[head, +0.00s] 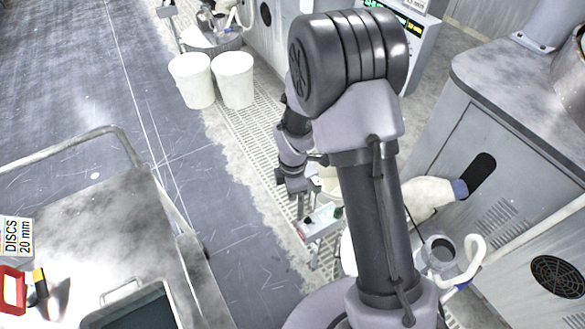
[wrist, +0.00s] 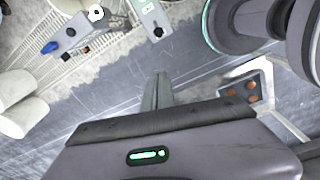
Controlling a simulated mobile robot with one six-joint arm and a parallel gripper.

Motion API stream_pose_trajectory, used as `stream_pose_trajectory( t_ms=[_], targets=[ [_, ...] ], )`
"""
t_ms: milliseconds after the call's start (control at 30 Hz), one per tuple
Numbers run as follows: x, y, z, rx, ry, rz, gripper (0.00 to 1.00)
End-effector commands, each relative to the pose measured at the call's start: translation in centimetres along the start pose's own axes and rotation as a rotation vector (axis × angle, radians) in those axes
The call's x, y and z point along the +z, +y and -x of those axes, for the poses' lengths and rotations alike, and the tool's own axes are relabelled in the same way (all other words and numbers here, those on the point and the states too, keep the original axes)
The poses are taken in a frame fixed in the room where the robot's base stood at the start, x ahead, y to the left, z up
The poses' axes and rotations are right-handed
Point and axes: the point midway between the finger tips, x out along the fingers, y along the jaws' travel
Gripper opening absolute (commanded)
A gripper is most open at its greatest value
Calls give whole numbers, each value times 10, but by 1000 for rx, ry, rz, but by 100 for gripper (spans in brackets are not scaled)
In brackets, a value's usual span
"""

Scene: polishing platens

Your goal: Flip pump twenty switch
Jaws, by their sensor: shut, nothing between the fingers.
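A small grey switch box (head: 320,222) with red and green parts stands on a post beside the floor grating in the head view. In the wrist view, one grey box (wrist: 75,32) with a blue knob and small dark and red parts is at the upper left. Another pale panel (wrist: 150,16) with a dark round part is at the top middle. No label reading pump twenty is legible, so I cannot tell which carries that switch. My gripper (wrist: 158,78) is shut and empty, apart from both panels. In the head view my gripper (head: 300,205) hangs close to the switch box, partly hidden.
Two white buckets (head: 192,80) stand at the upper left of the grating. A metal cart (head: 95,235) with a rail is at the lower left. The dark floor between is clear.

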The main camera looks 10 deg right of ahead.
Motion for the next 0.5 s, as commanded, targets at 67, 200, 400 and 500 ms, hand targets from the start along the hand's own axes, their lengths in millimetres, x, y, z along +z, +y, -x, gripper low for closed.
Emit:
stream_pose_trajectory(
  t_ms=[67,200,400,500],
  targets=[
    [-1,-7,-41,-45,-4,166,0],
    [-3,-20,-89,-89,1,374,0],
    [-3,-26,-107,-104,5,456,0],
    [-3,-26,-107,-104,5,455,0]
  ],
)
